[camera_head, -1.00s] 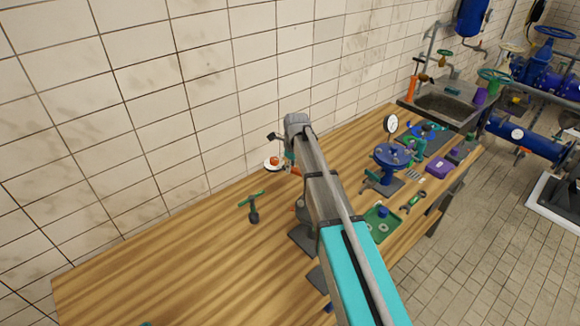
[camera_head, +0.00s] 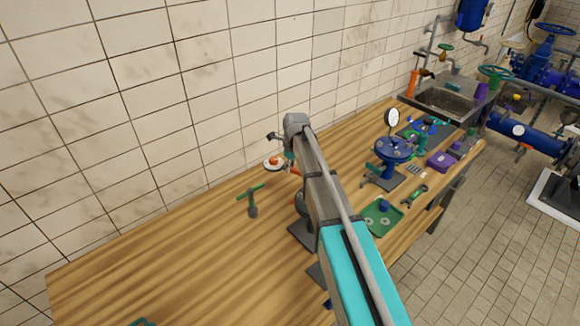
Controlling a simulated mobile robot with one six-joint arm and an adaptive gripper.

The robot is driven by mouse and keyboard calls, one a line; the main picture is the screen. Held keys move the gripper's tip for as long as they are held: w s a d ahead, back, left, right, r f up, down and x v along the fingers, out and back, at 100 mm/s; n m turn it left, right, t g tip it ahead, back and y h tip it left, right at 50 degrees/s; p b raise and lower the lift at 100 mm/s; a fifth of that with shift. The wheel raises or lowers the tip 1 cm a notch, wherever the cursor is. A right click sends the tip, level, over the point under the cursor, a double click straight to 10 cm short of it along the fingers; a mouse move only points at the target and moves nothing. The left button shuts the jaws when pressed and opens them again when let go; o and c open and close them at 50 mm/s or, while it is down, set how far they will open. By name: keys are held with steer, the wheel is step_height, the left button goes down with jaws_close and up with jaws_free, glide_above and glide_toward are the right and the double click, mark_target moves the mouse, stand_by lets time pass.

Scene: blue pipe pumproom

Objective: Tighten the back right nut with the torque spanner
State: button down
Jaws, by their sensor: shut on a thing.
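My arm reaches up over the bench and bends at its grey wrist. My gripper (camera_head: 289,157) hangs below the wrist, partly hidden by the arm; its fingertips are too small to make out. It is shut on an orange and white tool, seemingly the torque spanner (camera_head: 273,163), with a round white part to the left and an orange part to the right. A blue round flange (camera_head: 393,150) stands on a dark base right of my arm, well apart from the gripper. Its nuts are too small to tell apart.
A tiled wall backs the bench. The bench's left part is mostly clear.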

steer(key=shift+f, duration=0.4)
steer(key=shift+f+b, duration=1.1)
steer(key=shift+b, duration=0.25)
steer(key=w+d+m, duration=0.1)
steer(key=m, duration=0.1)
steer(key=w+d+m, duration=0.1)
steer(key=w+m, duration=0.1)
steer(key=shift+d, duration=0.3)
steer(key=shift+s+a+n, duration=0.7)
steer(key=shift+a+n, duration=0.1)
steer(key=shift+n, duration=0.1)
stand_by(0.6)
steer(key=shift+r+p, duration=0.45)
stand_by(1.2)
steer(key=shift+r+p, duration=1.6)
